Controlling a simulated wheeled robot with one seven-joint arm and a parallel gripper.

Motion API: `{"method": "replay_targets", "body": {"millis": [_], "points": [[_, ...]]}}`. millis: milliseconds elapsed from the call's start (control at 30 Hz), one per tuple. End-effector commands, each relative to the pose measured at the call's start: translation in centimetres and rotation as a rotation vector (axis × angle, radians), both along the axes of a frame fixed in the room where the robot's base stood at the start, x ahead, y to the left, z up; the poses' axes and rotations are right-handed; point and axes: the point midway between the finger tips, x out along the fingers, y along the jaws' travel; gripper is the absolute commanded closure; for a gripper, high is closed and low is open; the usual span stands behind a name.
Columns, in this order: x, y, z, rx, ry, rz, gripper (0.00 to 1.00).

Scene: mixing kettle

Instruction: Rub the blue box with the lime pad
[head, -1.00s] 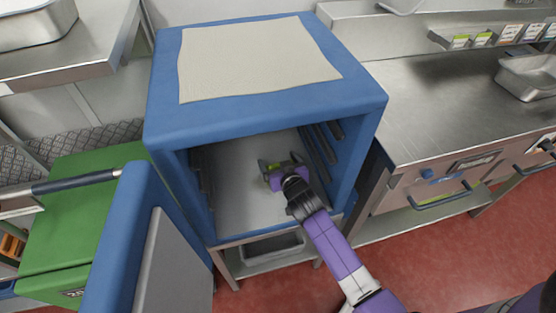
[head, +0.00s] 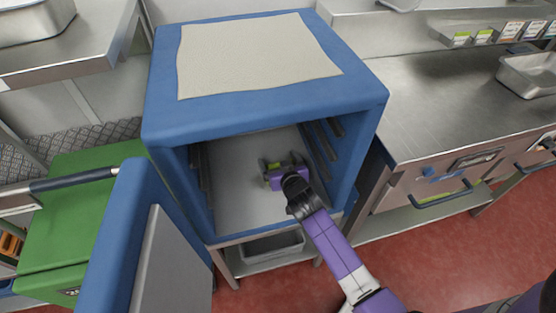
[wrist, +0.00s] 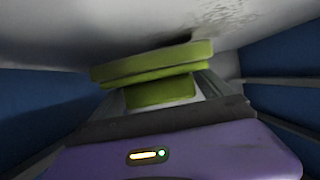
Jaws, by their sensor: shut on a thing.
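The blue box (head: 262,118) stands in the middle of the head view with its front open and its door (head: 118,240) swung out to the left. My gripper (head: 284,165) is inside the box, above its grey floor. It is shut on the lime pad (head: 276,166). In the wrist view the lime pad (wrist: 150,68) shows at the jaws, its flat face close to a pale inner surface (wrist: 110,25) of the box. A dark smudge (wrist: 215,22) marks that surface just beyond the pad. I cannot tell for certain whether the pad touches it.
Rack rails (head: 318,150) line the box's inner side walls. A beige cloth (head: 258,55) lies on top of the box. A steel counter (head: 440,105) stands to the right, and a green bin (head: 75,205) to the left. A metal tray (head: 270,247) sits below the box.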

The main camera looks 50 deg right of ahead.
Motion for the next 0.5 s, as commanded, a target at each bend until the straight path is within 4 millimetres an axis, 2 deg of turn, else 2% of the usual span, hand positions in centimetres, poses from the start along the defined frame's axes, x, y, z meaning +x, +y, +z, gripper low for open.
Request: {"method": "replay_targets", "body": {"millis": [500], "points": [[0.01,-0.01,-1.01,0.0,0.0,0.0,0.7]]}}
